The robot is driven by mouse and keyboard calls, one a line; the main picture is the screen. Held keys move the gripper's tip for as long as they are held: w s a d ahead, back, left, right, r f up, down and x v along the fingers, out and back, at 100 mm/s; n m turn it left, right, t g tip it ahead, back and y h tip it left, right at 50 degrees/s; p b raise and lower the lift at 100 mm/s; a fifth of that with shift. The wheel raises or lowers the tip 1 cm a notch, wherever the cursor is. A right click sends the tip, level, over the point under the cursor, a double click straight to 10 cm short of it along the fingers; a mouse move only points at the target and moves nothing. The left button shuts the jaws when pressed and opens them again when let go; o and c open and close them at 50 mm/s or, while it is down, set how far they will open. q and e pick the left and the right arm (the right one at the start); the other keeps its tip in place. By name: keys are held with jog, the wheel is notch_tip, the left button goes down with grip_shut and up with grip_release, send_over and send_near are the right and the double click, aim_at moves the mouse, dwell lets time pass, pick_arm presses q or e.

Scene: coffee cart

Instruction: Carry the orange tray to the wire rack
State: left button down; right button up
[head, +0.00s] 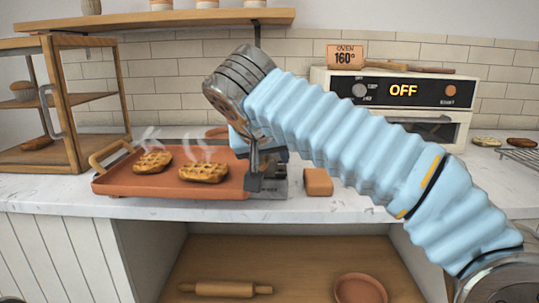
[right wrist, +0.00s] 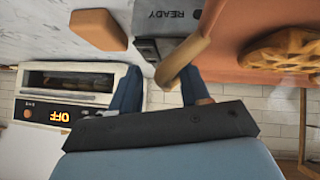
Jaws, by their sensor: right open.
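The orange tray (head: 122,182) lies on the counter at left of centre in the head view, carrying two steaming waffles (head: 203,172). Its left wooden handle (head: 108,152) is free. My right gripper (head: 257,160) reaches down over the tray's right end and hides that handle in the head view. In the right wrist view, the open fingers (right wrist: 160,84) stand on either side of the wooden handle (right wrist: 187,57); contact cannot be told. The wire rack (head: 522,155) is at the far right edge, partly cut off. My left gripper is not in view.
A grey machine marked READY (right wrist: 178,18) stands close beside the tray's handle. A tan block (head: 318,182) lies to its right. The oven (head: 395,112) stands behind my right arm. A wooden cabinet (head: 72,130) stands left. A rolling pin (head: 225,289) lies on the lower shelf.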

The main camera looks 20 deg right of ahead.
pick_arm(q)
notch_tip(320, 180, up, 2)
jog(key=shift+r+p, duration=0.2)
jog(key=shift+p, duration=0.95)
pick_arm(e)
jog(key=v, duration=1.3)
jog(key=shift+s+r, duration=0.25)
jog(key=shift+r, duration=0.1)
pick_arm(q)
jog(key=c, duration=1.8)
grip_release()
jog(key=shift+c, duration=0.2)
pick_arm(e)
jog(key=shift+a, duration=0.1)
